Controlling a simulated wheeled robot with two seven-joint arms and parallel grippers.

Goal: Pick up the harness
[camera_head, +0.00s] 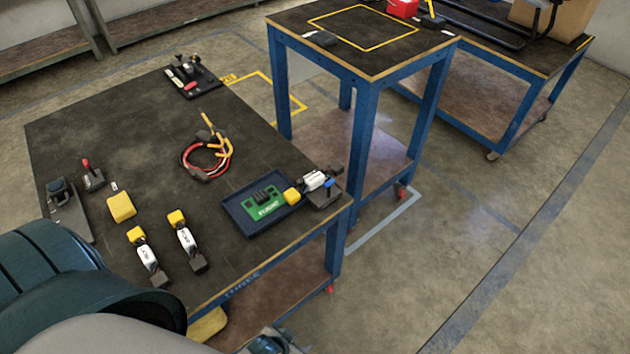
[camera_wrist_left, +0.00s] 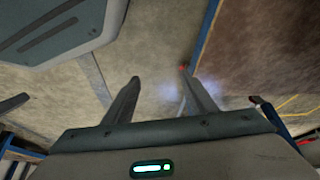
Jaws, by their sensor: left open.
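The harness (camera_head: 207,152) is a loop of red and black cable with yellow-orange ends. It lies on the dark top of the blue-framed workbench (camera_head: 130,110), near the middle, in the head view. My left gripper (camera_wrist_left: 164,81) shows in the left wrist view with its two fingers apart and nothing between them. Floor and part of a blue-framed bench show beyond the fingers; the harness is not visible there. My left arm fills the lower left of the head view, well short of the harness. My right gripper is in neither view.
Near the harness are a dark tray with a green board (camera_head: 268,208), a yellow block (camera_head: 121,207), and two white-and-yellow parts (camera_head: 187,240). A joystick-like part (camera_head: 92,175) stands left.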

